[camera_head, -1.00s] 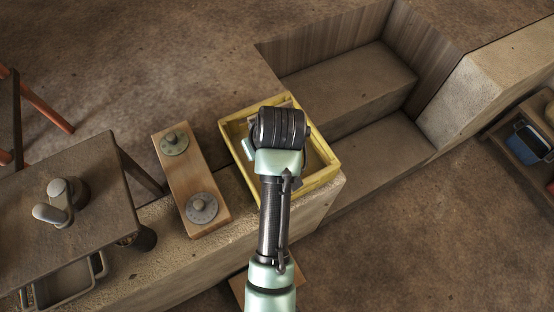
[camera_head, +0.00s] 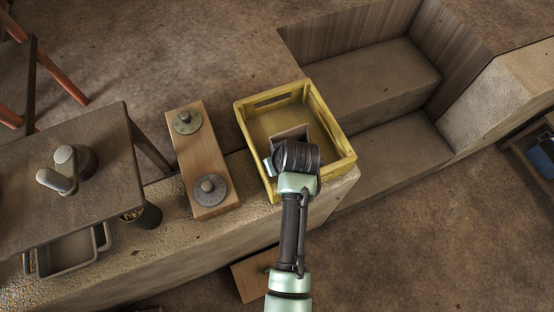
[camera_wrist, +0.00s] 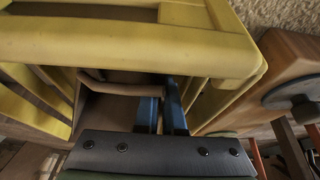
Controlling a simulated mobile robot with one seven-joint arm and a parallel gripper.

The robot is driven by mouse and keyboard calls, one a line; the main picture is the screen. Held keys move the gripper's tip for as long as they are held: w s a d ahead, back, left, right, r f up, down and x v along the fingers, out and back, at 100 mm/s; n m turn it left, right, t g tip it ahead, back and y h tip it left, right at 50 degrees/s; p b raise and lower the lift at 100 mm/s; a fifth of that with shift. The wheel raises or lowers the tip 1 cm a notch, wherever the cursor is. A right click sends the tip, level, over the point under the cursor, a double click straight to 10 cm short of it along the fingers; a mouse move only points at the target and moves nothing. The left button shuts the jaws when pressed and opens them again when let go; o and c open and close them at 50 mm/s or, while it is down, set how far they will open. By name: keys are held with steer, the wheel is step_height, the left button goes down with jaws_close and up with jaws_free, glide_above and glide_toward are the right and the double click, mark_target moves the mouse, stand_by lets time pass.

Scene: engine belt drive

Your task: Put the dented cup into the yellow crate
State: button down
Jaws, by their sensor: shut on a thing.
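The yellow crate (camera_head: 338,141) stands open-topped at the centre of the head view. My gripper (camera_head: 293,158) is over its near part, and the fingers are hidden there by my wrist. A grey-brown piece, seemingly the cup (camera_head: 290,133), shows just beyond my wrist against the crate's inside. In the wrist view, my gripper's blue fingers (camera_wrist: 161,100) are shut on a brown thing with a curved, uneven rim, seemingly the dented cup (camera_wrist: 112,108). The crate's yellow rail (camera_wrist: 130,48) crosses the top of that view. I cannot tell how far the cup is below the crate's rim.
A wooden board (camera_head: 200,150) with two round metal pieces lies left of the crate. A dark table (camera_head: 110,190) with a grey jointed object stands further left. A stepped pit (camera_head: 375,85) lies behind and right of the crate. A blue container (camera_head: 541,160) sits on a shelf at far right.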

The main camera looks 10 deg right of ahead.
steer(key=shift+f, duration=0.15)
steer(key=c, duration=1)
jaws_free()
